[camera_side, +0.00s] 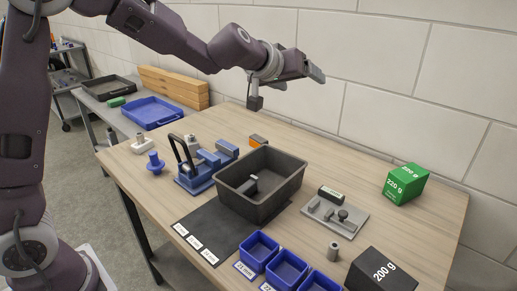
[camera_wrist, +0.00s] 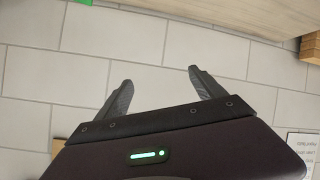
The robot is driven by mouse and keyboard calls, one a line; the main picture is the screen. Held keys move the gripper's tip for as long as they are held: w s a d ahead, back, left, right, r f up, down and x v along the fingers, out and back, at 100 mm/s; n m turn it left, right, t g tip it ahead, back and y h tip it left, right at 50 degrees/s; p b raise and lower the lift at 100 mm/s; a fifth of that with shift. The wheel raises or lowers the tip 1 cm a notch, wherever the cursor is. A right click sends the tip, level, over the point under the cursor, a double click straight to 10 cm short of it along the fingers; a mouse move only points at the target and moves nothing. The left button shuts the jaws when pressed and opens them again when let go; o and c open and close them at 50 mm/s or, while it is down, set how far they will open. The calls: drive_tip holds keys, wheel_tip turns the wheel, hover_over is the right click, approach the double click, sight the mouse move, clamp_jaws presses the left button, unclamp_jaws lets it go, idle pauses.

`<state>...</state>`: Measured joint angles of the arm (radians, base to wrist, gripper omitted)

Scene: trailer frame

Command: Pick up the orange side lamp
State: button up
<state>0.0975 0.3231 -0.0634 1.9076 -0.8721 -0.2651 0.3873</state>
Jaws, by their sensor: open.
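A small orange and dark block (camera_side: 257,141), which looks like the orange side lamp, lies on the wooden table behind the dark grey bin. The bin's rim hides part of its surroundings. My gripper (camera_side: 315,74) is high above the back of the table near the wall, well apart from the lamp. In the wrist view my gripper (camera_wrist: 161,78) has its two fingers spread wide with nothing between them. The lamp does not show in the wrist view.
The dark grey bin (camera_side: 283,196) holds a small grey part. A blue fixture (camera_side: 200,170) stands left of it, and a grey plate with parts (camera_side: 334,217) right. A green block (camera_side: 405,184) stands right.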

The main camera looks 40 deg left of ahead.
drive_tip(key=w+a+f+n+y, duration=0.2)
drive_tip(key=w+a+f+y, duration=0.2)
drive_tip(key=w+f, duration=0.25)
drive_tip(key=n+g+y, duration=0.4)
drive_tip(key=g+y, duration=0.1)
drive_tip(key=y, duration=0.1)
approach(259, 139)
drive_tip(key=shift+w+a+f, duration=0.2)
drive_tip(key=shift+w+a, duration=0.15)
drive_tip(key=shift+w, duration=0.1)
drive_tip(key=shift+w+a+f, duration=0.2)
drive_tip(key=shift+w+a, duration=0.15)
drive_tip(key=shift+w, duration=0.1)
drive_tip(key=x, duration=0.7)
drive_tip(key=shift+s+a+f, duration=0.1)
drive_tip(key=shift+s+a, duration=0.05)
drive_tip(key=shift+s, duration=0.05)
clamp_jaws()
